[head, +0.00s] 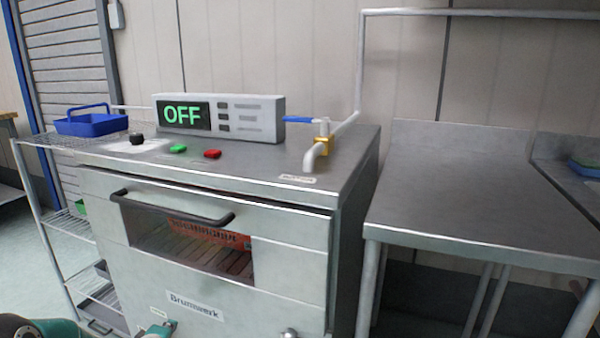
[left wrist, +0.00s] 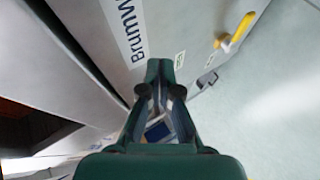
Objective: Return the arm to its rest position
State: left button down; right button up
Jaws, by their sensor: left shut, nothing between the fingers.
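My left gripper (left wrist: 160,72) is green, shut and empty in the left wrist view, with its fingertips together. In the head view a small teal part of it (head: 163,328) shows at the bottom edge, in front of the lower face of the steel oven (head: 110,235). A piece of my left arm shows in the bottom left corner. The oven's Brunwerk label (head: 195,306) is just above the gripper, and the label also shows at the top of the left wrist view (left wrist: 128,28). My right gripper is not in view.
The oven door handle (head: 170,208) sticks out above the gripper. A wire rack (head: 70,225) with a blue basket (head: 92,124) stands left. A steel table (head: 480,190) stands right. A yellow-handled part (left wrist: 236,32) shows ahead in the left wrist view. The display (head: 220,116) reads OFF.

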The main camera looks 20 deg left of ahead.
pick_arm(q)
jog(key=s+d+f+m+g+h, duration=0.2)
jog(key=s+d+f+m+h, duration=0.15)
jog(key=d+f, duration=0.55)
jog(key=s+d+f+m+g+h, duration=0.25)
jog(key=d+f+m, duration=0.25)
jog(key=d, duration=0.8)
jog(key=s+d+f+m+g+h, duration=0.2)
jog(key=s+d+f+m+g, duration=0.15)
jog(key=s+d, duration=0.55)
jog(key=s+d+f+m+g+h, duration=0.1)
jog(key=s+d+f+m+g, duration=0.2)
jog(key=s+d+m, duration=0.5)
notch_tip(320, 180, up, 34)
jog(key=s+a+n+p, duration=0.1)
jog(key=s+n+p, duration=0.1)
jog(key=p, duration=3.2)
jog(key=shift+n, duration=0.4)
jog(key=shift+a, duration=0.1)
